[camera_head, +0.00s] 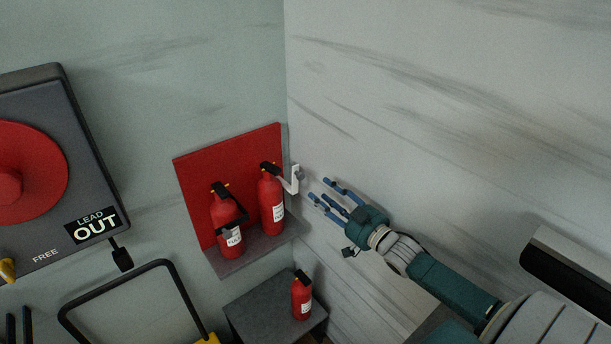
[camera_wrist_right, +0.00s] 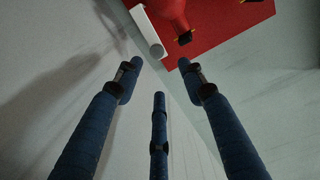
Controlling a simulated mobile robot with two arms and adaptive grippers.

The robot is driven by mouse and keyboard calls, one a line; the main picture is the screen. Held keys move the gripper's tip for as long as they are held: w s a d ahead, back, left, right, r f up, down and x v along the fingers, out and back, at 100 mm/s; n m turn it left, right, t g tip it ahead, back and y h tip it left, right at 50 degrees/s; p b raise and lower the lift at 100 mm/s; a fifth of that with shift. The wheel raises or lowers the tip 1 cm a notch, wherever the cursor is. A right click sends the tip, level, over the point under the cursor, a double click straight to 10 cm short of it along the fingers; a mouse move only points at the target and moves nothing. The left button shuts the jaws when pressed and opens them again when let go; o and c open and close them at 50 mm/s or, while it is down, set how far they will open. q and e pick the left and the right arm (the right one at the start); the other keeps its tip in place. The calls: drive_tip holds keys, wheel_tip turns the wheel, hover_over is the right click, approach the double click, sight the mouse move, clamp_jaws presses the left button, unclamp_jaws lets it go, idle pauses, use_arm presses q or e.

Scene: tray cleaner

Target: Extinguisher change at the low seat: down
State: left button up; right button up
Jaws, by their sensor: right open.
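A red extinguisher (camera_head: 226,242) with a dark strap across it stands upright at the left of a red-backed wall seat (camera_head: 194,178). A second red extinguisher (camera_head: 271,203) stands at its right, beside a white bracket (camera_head: 293,180). A smaller red extinguisher (camera_head: 302,302) stands on a low grey stand (camera_head: 255,308). My right gripper (camera_head: 319,190) is open and empty, right of the bracket and apart from it. In the right wrist view, a red extinguisher (camera_wrist_right: 174,12) and the white bracket (camera_wrist_right: 146,28) lie beyond the spread fingers (camera_wrist_right: 160,78). My left gripper is out of view.
The corner wall (camera_head: 420,150) is close to my right arm. Free space lies in front of the seat.

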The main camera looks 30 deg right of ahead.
sight(302, 176)
drive_tip(key=w, duration=0.5)
drive_tip(key=shift+w+f, duration=0.1)
drive_tip(key=shift+w, duration=0.1)
drive_tip(key=w, duration=0.3)
drive_tip(key=shift+w+a+p, duration=0.25)
drive_tip(key=shift+w+p, duration=0.05)
drive_tip(key=shift+p, duration=0.1)
drive_tip(key=shift+w+f, duration=0.1)
drive_tip(key=shift+w, duration=0.1)
drive_tip(key=c, duration=0.8)
clamp_jaws()
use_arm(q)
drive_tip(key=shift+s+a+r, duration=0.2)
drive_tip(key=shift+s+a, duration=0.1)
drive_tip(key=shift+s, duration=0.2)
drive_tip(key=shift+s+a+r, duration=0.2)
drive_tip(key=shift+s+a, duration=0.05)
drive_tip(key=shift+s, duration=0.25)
